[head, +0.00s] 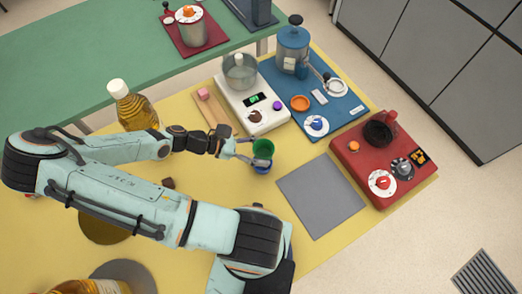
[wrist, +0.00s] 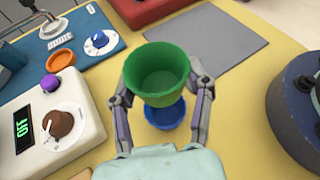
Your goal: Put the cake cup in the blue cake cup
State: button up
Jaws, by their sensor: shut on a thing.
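A green cake cup (head: 263,147) is held in my gripper (head: 252,155). In the wrist view the green cup (wrist: 157,75) sits upright between the two fingers of my gripper (wrist: 160,88), which are shut on its sides. The blue cake cup (head: 261,170) stands on the yellow table just under and in front of the green one. In the wrist view the blue cup (wrist: 166,113) shows below the green cup, partly hidden by it. I cannot tell whether the two cups touch.
A white scale (head: 251,103) with a pot, a blue board (head: 327,108), a grey mat (head: 320,196) and a red device (head: 384,160) stand around the cups. An orange cup (head: 300,103) sits on the blue board. Oil bottles (head: 134,106) stand on the table's left side.

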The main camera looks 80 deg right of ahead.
jog(key=shift+f, duration=1.8)
jog(key=shift+f, duration=0.2)
jog(key=shift+f, duration=0.1)
jog(key=o, duration=0.9)
jog(key=shift+o, duration=0.2)
